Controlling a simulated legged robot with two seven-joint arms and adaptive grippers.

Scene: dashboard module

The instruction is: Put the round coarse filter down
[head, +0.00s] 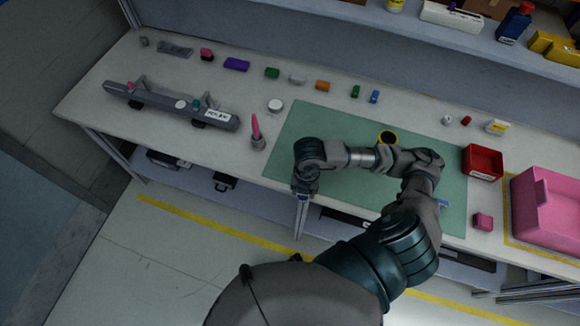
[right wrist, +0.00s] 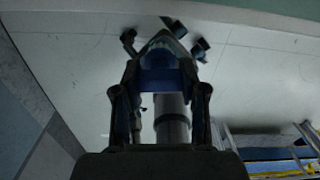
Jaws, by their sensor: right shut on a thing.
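My right gripper (head: 303,192) hangs pointing down at the front edge of the green mat (head: 310,122). In the right wrist view my right gripper (right wrist: 162,52) is shut on a dark blue piece, taken as the round coarse filter (right wrist: 165,78). Its outline is mostly hidden by the fingers, and I cannot make out a round shape. The floor shows beyond it. My left gripper is not in view.
A long grey dashboard module (head: 165,103) lies at left. A pink tool in a holder (head: 257,138) stands near the front edge. A red bin (head: 483,162) and a pink bin (head: 545,205) stand at right. Several small coloured parts line the back. The mat's left part is clear.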

